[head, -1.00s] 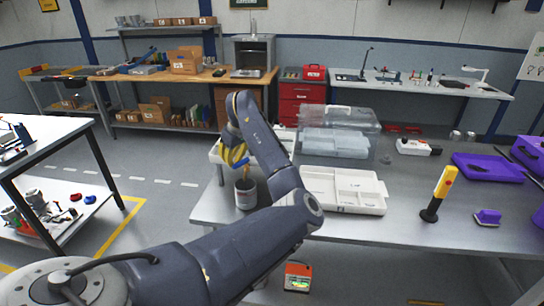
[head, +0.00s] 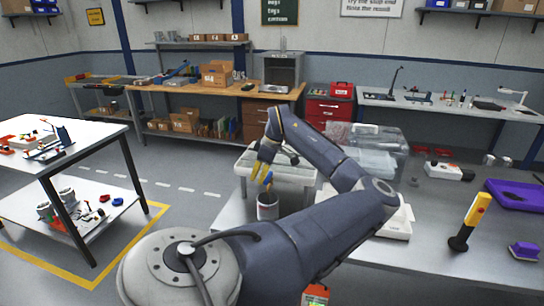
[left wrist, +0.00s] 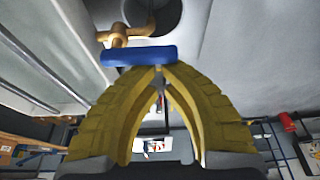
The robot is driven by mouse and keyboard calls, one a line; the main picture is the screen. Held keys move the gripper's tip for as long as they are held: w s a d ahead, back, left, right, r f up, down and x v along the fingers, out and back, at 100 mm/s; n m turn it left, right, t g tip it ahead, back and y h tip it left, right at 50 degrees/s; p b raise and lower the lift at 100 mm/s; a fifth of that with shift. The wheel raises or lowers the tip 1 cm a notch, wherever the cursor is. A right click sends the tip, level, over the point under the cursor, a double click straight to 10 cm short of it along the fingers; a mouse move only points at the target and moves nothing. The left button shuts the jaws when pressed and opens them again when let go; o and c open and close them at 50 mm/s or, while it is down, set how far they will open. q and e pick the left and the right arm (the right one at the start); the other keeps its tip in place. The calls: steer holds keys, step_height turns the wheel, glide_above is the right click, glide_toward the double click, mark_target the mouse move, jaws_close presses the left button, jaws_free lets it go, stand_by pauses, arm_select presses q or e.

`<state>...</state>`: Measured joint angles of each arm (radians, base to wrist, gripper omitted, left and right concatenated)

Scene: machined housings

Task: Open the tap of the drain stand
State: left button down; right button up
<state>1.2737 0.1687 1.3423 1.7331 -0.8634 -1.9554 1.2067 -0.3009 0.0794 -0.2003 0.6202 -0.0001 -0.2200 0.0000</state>
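The drain stand (head: 290,172) is a pale tray-topped stand at the left end of the grey bench in the head view. Its tap has a blue lever (head: 268,178), and a grey can (head: 267,207) stands below. In the left wrist view the brass tap body (left wrist: 126,36) and blue lever (left wrist: 139,56) lie just beyond my fingertips. My left gripper (head: 262,165) has yellow fingers, which also show in the left wrist view (left wrist: 160,70). Their tips are together at the lever, with nothing seen between them. I cannot tell whether they touch it. My right gripper is not in view.
A clear plastic bin (head: 372,150) and a white tray (head: 396,222) stand right of the stand, the tray partly behind my left arm. A yellow-handled tool (head: 470,222) stands upright farther right. A white table (head: 60,140) is at the left, with open floor between.

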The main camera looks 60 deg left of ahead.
arm_select(q)
steer(key=shift+s, duration=0.1)
stand_by(0.5)
steer(key=s+a, duration=0.3)
steer(key=v, duration=1)
steer(key=shift+d, duration=0.2)
